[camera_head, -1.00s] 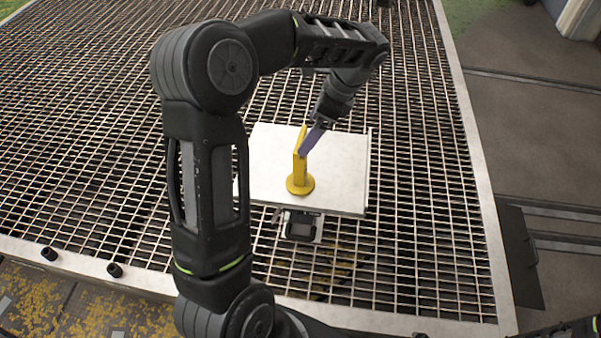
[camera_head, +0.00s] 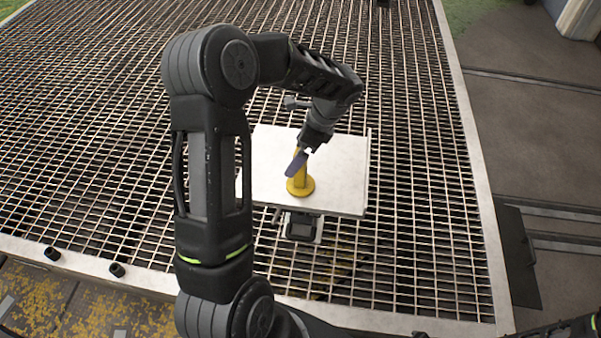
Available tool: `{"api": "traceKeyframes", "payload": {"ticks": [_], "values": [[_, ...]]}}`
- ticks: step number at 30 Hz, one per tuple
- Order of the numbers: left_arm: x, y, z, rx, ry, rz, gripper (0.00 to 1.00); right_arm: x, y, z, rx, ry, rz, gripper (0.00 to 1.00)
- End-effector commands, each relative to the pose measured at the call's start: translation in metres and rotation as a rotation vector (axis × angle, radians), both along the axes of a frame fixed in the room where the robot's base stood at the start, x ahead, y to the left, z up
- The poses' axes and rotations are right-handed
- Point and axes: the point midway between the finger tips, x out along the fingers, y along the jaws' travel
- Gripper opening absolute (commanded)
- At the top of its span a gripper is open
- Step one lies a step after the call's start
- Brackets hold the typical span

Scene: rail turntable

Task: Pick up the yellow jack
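The yellow jack (camera_head: 300,188) stands upright on a white board, its round base flat on the surface. My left arm reaches in from the left and bends over the board. Its gripper (camera_head: 297,165) is at the upper part of the jack, with a purplish finger in front of the post. My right gripper is not in view; only a bit of dark arm shows at the bottom right corner.
The white board (camera_head: 342,185) lies on a large metal grating (camera_head: 420,240) with a pale rim. A small black and grey device (camera_head: 302,228) sits at the board's front edge. Short black pegs (camera_head: 117,269) stand on the front rim. The grating around the board is mostly clear.

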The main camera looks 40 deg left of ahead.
Motion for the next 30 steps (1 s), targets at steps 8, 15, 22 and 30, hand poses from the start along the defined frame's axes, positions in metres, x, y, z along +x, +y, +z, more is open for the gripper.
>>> {"api": "traceKeyframes", "payload": {"ticks": [8,15,22,30], "values": [[-0.0019,0.0050,-0.0135,0.000,-0.002,-0.001,1.00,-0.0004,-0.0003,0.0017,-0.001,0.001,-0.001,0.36],[-0.0019,0.0050,-0.0133,0.001,-0.002,-0.001,1.00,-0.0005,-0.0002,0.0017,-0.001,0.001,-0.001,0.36],[-0.0019,0.0050,-0.0131,0.001,-0.002,0.000,1.00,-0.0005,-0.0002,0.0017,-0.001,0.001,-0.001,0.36],[-0.0019,0.0050,-0.0131,0.001,-0.002,0.000,0.78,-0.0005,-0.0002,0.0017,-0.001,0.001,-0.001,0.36]]}}
